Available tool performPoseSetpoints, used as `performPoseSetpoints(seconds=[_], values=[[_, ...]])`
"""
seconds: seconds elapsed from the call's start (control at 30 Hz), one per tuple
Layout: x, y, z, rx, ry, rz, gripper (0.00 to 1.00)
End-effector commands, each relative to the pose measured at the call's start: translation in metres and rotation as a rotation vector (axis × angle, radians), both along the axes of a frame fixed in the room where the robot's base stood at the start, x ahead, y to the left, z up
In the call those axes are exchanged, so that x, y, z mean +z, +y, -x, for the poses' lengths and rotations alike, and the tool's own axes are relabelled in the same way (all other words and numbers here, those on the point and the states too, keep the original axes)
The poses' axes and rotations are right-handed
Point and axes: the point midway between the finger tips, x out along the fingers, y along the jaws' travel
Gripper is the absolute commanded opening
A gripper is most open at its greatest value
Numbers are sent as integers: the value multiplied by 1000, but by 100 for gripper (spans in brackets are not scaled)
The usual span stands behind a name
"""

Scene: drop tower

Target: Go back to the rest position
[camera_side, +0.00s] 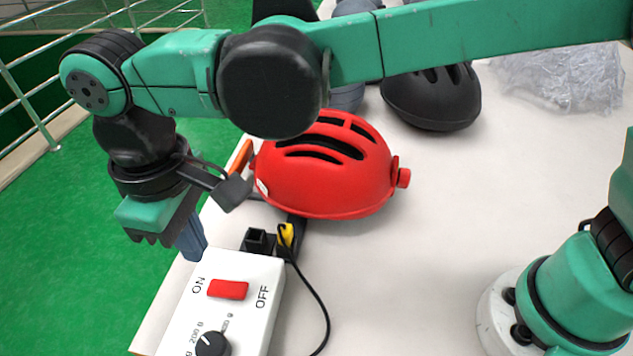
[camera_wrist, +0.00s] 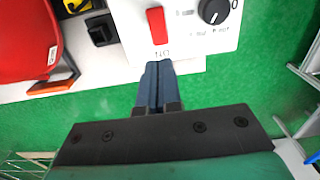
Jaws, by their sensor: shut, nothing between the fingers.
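My gripper (camera_side: 192,240) points down just beyond the far left corner of a white control box. Its blue fingers (camera_wrist: 157,72) are together and hold nothing. In the wrist view the fingertips lie just short of the box's edge, below the red switch (camera_wrist: 157,26). The control box (camera_side: 255,327) stands on the table's left side, with a red ON/OFF switch (camera_side: 228,289) and a black dial (camera_side: 212,344). The fingers look apart from the switch.
A red helmet (camera_side: 325,175) lies on the white table (camera_side: 430,240) behind the box, near an orange handle (camera_wrist: 50,88). A black helmet (camera_side: 432,97) and clear plastic (camera_side: 565,75) lie farther back. A black cable (camera_side: 318,292) runs beside the box. Railings (camera_side: 60,70) stand beyond the green floor.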

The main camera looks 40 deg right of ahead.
Motion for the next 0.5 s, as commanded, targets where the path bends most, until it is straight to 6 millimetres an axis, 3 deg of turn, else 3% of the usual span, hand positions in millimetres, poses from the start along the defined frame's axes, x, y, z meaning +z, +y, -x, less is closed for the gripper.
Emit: performPoseSetpoints(seconds=[0.17,0.27,0.37,0.5], values=[[2,-4,-2,-10,-5,-5,0],[9,-23,-11,-57,-28,-29,0],[20,-61,-23,-147,-79,-74,0],[33,-129,-32,-310,-187,-146,0]])
